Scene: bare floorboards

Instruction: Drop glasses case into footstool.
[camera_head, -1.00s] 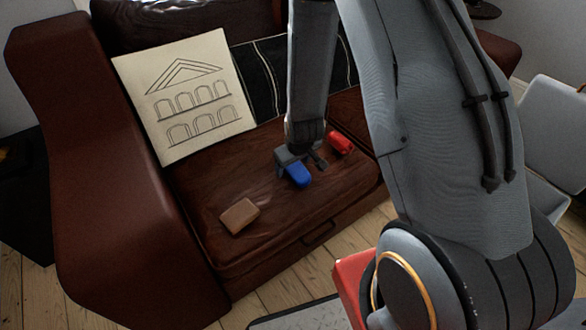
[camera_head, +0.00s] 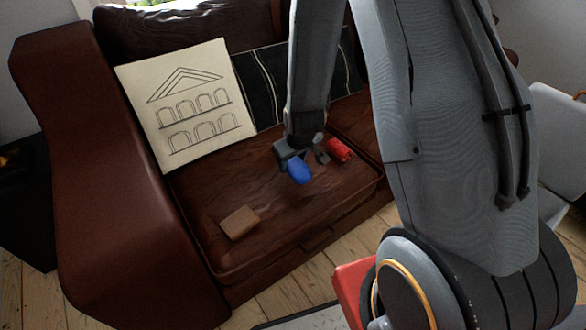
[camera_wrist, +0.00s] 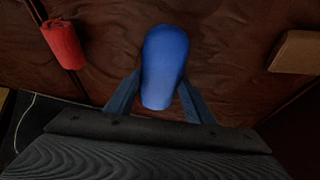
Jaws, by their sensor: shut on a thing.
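The glasses case, which I take to be the smooth blue rounded object (camera_head: 298,171), is at my gripper (camera_head: 305,154) above the brown leather sofa seat. In the wrist view the blue case (camera_wrist: 165,65) sits between the two fingers, its far end sticking out past them. My gripper is shut on it. I cannot make out for sure whether it clears the seat. No footstool can be clearly made out in either view.
A red object (camera_head: 339,149) lies on the sofa seat (camera_head: 290,215) right of my gripper. A tan block (camera_head: 240,222) lies near the seat's front left. A cream cushion with a building drawing (camera_head: 186,105) and a dark striped cushion (camera_head: 268,82) lean behind. Floorboards show in front.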

